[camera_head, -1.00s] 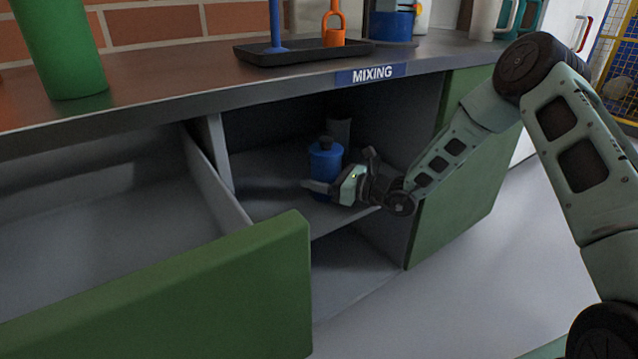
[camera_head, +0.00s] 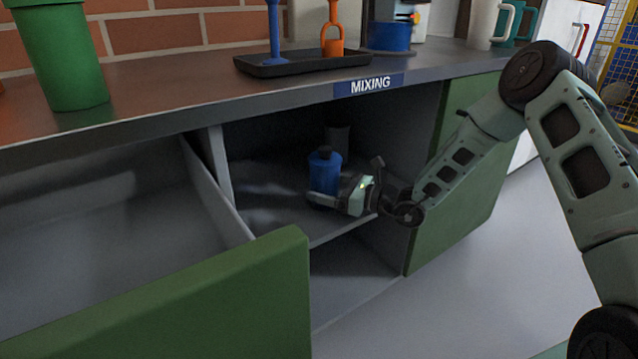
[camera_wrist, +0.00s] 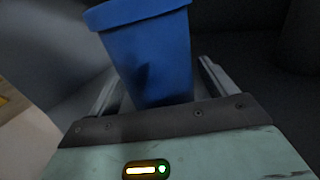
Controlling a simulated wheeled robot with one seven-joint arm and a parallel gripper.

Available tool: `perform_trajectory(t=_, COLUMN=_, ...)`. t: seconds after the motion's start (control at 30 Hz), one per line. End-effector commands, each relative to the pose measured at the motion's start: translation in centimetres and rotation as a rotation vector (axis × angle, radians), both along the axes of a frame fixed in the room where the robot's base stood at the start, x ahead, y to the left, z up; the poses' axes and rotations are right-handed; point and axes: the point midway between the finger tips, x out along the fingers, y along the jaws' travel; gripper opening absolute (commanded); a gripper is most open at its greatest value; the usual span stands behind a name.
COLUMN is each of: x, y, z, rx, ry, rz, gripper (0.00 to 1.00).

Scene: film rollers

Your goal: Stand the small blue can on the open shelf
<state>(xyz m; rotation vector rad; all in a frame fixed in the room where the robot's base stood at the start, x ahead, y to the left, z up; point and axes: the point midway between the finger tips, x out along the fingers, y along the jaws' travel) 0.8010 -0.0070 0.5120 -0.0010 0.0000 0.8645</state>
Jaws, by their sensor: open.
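The small blue can (camera_head: 325,175) with a dark cap stands upright on the open shelf (camera_head: 270,205) under the counter. My gripper (camera_head: 330,193) is beside it at shelf height, reaching in from the right. In the wrist view the blue can (camera_wrist: 150,55) shows between the two spread fingers of my gripper (camera_wrist: 158,80), with a gap visible on the right side. The can's base is partly hidden by a finger in the head view and by the gripper body in the wrist view.
A dark cylinder (camera_head: 338,137) stands behind the can on the shelf. An open drawer with a green front (camera_head: 200,300) juts out at the left. The green cabinet panel (camera_head: 450,200) is at the right. The counter edge with the MIXING label (camera_head: 370,85) overhangs the shelf.

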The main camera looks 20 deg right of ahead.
Motion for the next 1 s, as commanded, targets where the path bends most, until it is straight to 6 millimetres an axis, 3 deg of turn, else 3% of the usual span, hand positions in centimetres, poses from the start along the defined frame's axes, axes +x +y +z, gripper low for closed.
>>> perform_trajectory(t=0.2, x=-3.1, y=-3.7, z=0.4, rx=0.001, ry=0.004, rz=-0.004, gripper=0.84)
perform_trajectory(t=0.43, x=-5.6, y=-6.6, z=0.2, rx=0.001, ry=0.001, rz=-0.002, gripper=0.84)
perform_trajectory(t=1.0, x=-6.4, y=-7.5, z=0.1, rx=0.001, ry=0.001, rz=0.0, gripper=0.84)
